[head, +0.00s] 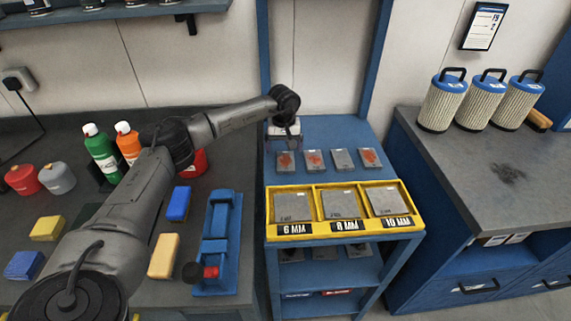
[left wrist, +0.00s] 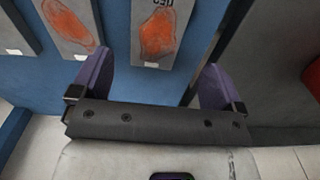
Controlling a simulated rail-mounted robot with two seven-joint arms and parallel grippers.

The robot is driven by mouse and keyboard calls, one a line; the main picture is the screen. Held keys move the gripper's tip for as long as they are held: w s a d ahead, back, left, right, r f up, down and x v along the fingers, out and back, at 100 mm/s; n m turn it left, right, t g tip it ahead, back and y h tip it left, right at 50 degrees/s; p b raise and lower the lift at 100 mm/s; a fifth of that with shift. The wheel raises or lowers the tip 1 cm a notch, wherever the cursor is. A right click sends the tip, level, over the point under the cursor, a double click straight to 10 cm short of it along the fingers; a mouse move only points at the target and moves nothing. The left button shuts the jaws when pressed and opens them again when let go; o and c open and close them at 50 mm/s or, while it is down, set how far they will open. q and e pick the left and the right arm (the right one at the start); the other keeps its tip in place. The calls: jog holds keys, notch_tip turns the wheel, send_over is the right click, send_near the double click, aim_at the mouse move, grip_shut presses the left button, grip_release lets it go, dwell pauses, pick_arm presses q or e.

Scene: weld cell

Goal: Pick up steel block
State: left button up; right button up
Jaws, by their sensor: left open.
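Several grey steel blocks lie in a row on the blue cart top. Orange-red patches mark the leftmost block (head: 285,161), the second block (head: 314,160) and the rightmost block (head: 369,158); the third block (head: 342,159) looks plain grey. My left gripper (head: 283,142) is above the left end of this row, pointing down. In the left wrist view its two fingers are apart with nothing between them; a patched block (left wrist: 158,30) shows beyond the fingertips and another patched block (left wrist: 70,22) lies left of it. The right gripper is not in view.
A yellow tray (head: 343,234) at the cart's front holds grey plates in compartments labelled 6 MM, 8 MM and 10 MM. A blue clamp-like tool (head: 217,240), bottles and coloured blocks crowd the left bench. Filter canisters (head: 442,102) stand on the right bench.

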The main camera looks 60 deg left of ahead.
aim_at(285, 161)
pick_arm(q)
jog(key=shift+w+d+f+b, duration=0.15)
jog(key=shift+f+b, duration=0.3)
jog(key=shift+f, duration=0.9)
jog(key=shift+s+d+f+b, duration=0.15)
jog(key=shift+f+b, duration=0.3)
jog(key=shift+f, duration=0.85)
jog(key=shift+w, duration=0.1)
jog(key=shift+c, duration=0.4)
jog(key=c, duration=1.4)
jog(key=shift+r, duration=0.1)
jog(key=shift+c, duration=0.2)
jog(key=shift+r, duration=0.1)
